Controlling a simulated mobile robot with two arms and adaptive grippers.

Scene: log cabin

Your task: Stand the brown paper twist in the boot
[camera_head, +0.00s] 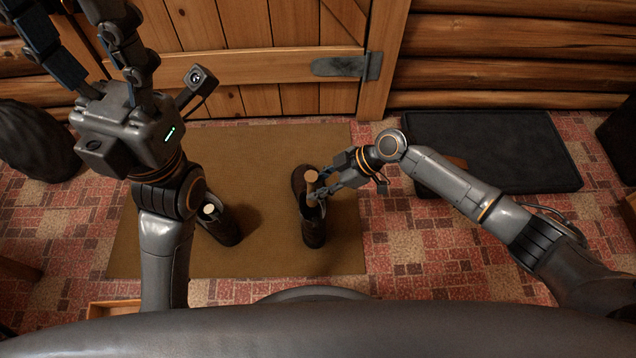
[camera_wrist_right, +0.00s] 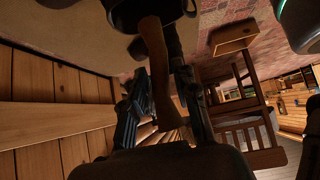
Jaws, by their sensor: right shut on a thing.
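The brown paper twist (camera_head: 311,176) is held upright over the dark brown boot (camera_head: 313,232) on the mat. My right gripper (camera_head: 325,187) is shut on it, coming in from the right. In the right wrist view the twist (camera_wrist_right: 160,70) runs between my fingers (camera_wrist_right: 165,105), and its far end overlaps the dark boot opening (camera_wrist_right: 150,12). I cannot tell how deep its lower end sits. My left gripper (camera_head: 85,35) is raised at the upper left, fingers apart and empty, away from the boot.
A second boot (camera_head: 224,228), holding something pale-topped (camera_head: 209,209), stands left, partly behind my left arm. The tan mat (camera_head: 265,150) lies before a wooden door (camera_head: 240,65). A black tray or mat (camera_head: 490,150) lies right; a dark rounded sack (camera_head: 35,140) stands left.

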